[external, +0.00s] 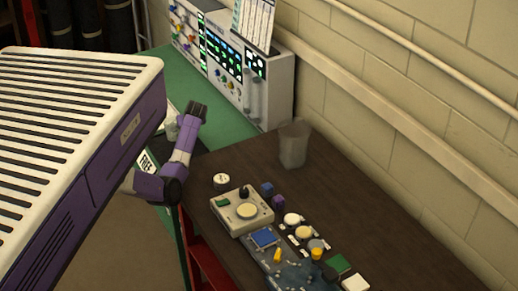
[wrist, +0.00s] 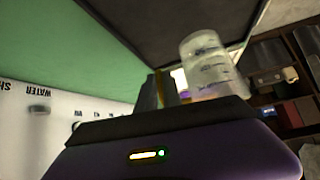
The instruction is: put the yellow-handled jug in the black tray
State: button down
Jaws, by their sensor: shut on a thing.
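My gripper (external: 194,110) is out over the green bench top near the wall. In the wrist view it is shut on a translucent jug (wrist: 208,62) with measuring marks on its side. A thin yellow strip (wrist: 159,88), seemingly the jug's handle, shows at the dark fingers. The jug looks tilted in the wrist view. In the external view only a pale part of it (external: 172,131) shows beside the gripper. I cannot make out a black tray for certain in either view.
A clear cup (external: 293,145) stands on the brown table (external: 330,185). A control panel (external: 235,65) stands against the wall behind the green bench top (external: 222,122). A grey box with a knob (external: 241,209) and several small parts crowd the brown table's front.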

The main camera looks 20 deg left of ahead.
jog(key=shift+f, duration=1.7)
jog(key=shift+f, duration=0.15)
jog(key=c, duration=1.5)
grip_release()
jog(key=shift+r, duration=0.25)
jog(key=v, duration=1.2)
jog(key=shift+f, duration=0.15)
